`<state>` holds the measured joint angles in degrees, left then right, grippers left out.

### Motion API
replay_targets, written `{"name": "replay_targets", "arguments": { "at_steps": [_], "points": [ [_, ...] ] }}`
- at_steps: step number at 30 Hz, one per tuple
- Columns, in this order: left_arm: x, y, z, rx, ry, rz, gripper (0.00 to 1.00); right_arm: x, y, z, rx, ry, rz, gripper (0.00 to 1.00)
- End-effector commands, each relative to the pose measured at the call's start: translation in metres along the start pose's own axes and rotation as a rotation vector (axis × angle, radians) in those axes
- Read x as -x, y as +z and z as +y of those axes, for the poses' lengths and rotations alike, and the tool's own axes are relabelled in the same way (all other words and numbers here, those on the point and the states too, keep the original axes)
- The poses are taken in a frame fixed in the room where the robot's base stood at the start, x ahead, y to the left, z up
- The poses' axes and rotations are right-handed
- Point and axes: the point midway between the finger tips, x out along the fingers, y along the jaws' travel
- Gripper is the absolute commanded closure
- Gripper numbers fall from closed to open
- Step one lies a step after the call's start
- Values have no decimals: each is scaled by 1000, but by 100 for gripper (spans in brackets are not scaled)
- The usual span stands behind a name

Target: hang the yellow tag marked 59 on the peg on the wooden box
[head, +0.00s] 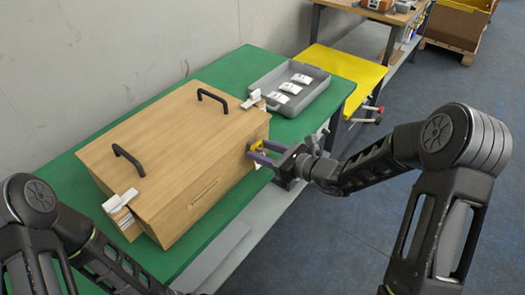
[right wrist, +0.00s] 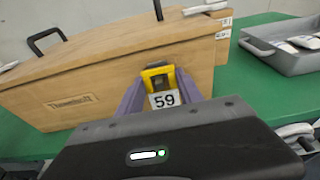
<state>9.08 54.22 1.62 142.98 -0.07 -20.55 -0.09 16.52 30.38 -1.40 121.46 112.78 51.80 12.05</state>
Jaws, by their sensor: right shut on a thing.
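The wooden box (head: 190,160) stands on the green table, with two black handles on its lid. My right gripper (head: 262,155), with purple fingers, is at the box's right end and shut on the yellow tag (head: 257,146). In the right wrist view the yellow tag (right wrist: 158,77) is between the fingers (right wrist: 160,92), upright, with its white "59" label facing the camera. The tag is close against the box's wood; I cannot tell whether it touches. The peg cannot be made out clearly behind the tag. My left gripper is out of view; only its arm shows at lower left.
A grey tray (head: 313,73) with several white packets stands on the green table (head: 245,62) behind the box. White-labelled pieces (head: 119,209) stick out at the box's corners. A yellow-topped table (head: 345,68) stands farther back. Floor to the right is clear.

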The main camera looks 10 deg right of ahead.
Motion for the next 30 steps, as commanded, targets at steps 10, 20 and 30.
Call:
{"name": "replay_targets", "arguments": {
  "at_steps": [10, 20, 30],
  "points": [
    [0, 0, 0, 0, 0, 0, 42, 0, 0, 0, 0, 0, 0, 49],
    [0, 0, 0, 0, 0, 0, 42, 0, 0, 0, 0, 0, 0, 32],
    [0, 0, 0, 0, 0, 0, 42, 15, 0, -1, 1, -1, -1, 32]
  ]
}}
